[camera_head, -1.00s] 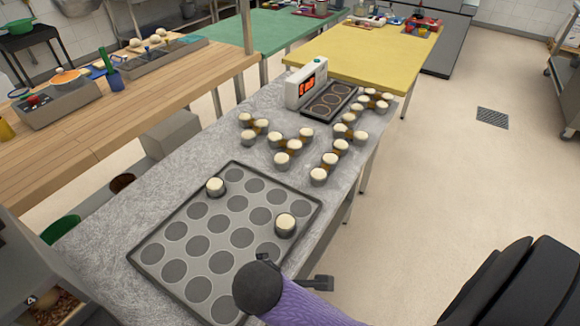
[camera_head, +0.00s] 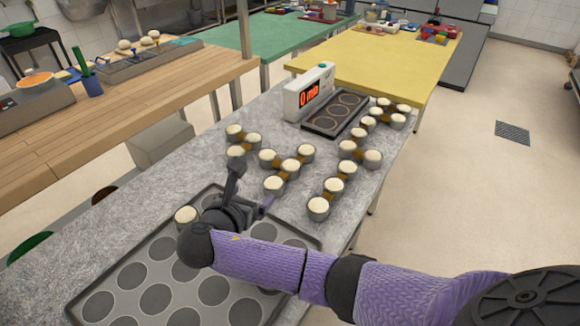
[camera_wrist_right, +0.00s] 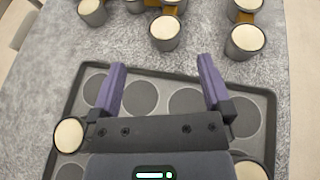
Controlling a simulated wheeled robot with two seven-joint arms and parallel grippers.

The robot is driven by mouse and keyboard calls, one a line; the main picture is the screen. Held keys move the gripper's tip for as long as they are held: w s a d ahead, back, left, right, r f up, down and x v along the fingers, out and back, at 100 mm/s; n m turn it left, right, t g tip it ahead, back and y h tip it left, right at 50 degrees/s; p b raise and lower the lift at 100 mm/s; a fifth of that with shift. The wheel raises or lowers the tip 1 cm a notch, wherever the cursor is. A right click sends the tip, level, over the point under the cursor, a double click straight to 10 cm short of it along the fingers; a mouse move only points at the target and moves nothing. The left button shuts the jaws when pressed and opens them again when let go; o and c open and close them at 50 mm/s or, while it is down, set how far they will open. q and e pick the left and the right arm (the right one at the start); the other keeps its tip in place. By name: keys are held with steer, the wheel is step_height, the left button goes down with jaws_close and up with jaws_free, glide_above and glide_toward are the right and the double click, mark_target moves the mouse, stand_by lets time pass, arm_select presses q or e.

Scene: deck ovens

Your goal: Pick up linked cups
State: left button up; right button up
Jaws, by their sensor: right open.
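Linked cups, grey with cream tops and joined by orange-brown links, stand in groups on the grey stone counter. One group (camera_head: 290,166) is in the middle, a group (camera_head: 236,152) is at left, and a longer chain (camera_head: 334,187) runs at right toward the back. My right gripper (camera_head: 251,189) is over the far edge of the muffin tray, short of the middle group. In the right wrist view its two purple fingers (camera_wrist_right: 162,75) are wide apart with nothing between them; a cup (camera_wrist_right: 165,33) stands beyond them. My left gripper is not in view.
The dark muffin tray (camera_head: 75,306) fills the counter's near part. A timer box (camera_head: 308,92) and a small dark tray (camera_head: 321,128) stand at the back. Bare counter lies left of the cups.

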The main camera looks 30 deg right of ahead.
mark_target(273, 182)
steer(key=b+x, duration=0.2)
steer(key=x, duration=0.1)
steer(key=f+b+x, duration=0.1)
steer(key=b+x, duration=0.1)
steer(key=x, duration=0.2)
steer(key=s+f+b+x, duration=0.1)
steer(key=b+x, duration=0.1)
steer(key=x, duration=0.2)
steer(key=shift+w+d, duration=0.1)
steer(key=shift+w, duration=0.1)
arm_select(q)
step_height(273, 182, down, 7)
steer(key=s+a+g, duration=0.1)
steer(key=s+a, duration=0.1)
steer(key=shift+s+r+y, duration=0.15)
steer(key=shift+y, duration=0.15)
arm_select(e)
steer(key=shift+r, duration=0.2)
steer(key=c, duration=1.3)
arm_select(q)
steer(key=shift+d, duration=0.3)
arm_select(e)
steer(key=shift+c, duration=0.2)
